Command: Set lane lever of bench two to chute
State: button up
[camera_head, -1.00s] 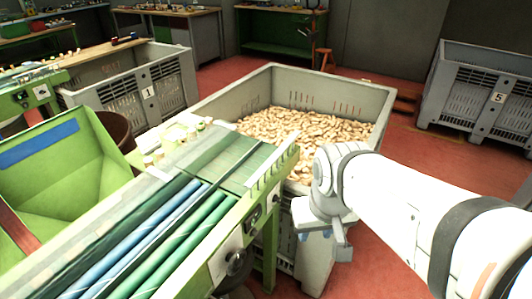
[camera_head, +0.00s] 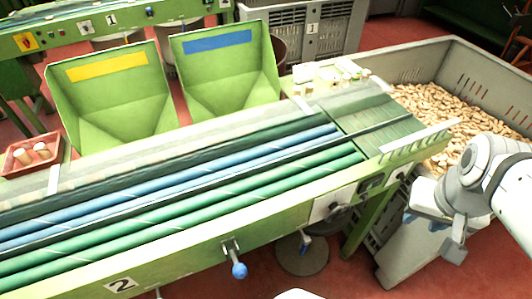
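Bench two is the green sorting bench (camera_head: 190,262), with a "2" plate (camera_head: 121,285) on its front side. A small lever with a blue ball knob (camera_head: 239,270) sits on that side, right of the plate. It hangs down from a metal bracket, leaning slightly right. Two green chutes stand behind the bench, one with a yellow band (camera_head: 110,110) and one with a blue band (camera_head: 225,75). My gripper (camera_head: 440,235) is at the right, beyond the bench's right end and well apart from the lever. Its fingers are small and partly hidden, so its opening is unclear.
A large grey crate of corks (camera_head: 447,52) stands at the right behind my arm. A round stool-like base (camera_head: 302,255) stands on the floor below.

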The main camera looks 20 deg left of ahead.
aim_at(239, 270)
jog(key=u, duration=1.05)
jog(key=k, duration=0.85)
jog(key=u, duration=1)
jog(key=i, duration=0.5)
